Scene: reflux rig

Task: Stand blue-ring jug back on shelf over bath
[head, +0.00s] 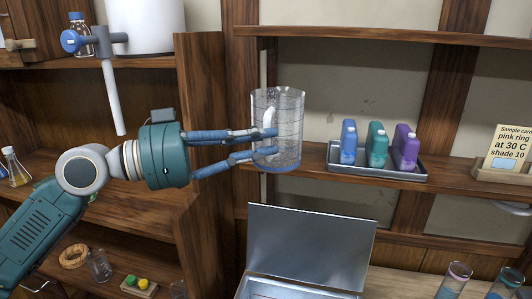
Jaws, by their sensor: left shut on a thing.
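The blue-ring jug (287,105) is a clear glass vessel with a blue band at its base. It is upright at the left end of the shelf (450,187) over the bath. My left gripper (272,143) reaches in from the left and is shut on the jug's lower half. The jug's base overlaps the shelf's front edge, and I cannot tell whether it touches the shelf. The bath (310,245) is a metal box below, with its lid raised. My right gripper is not in view.
A grey tray (378,173) with blue, teal and purple bottles stands just right of the jug. A sample card (507,147) is farther right. A wooden upright (205,120) is close left of the jug. Ringed glass vessels (455,280) stand at the lower right.

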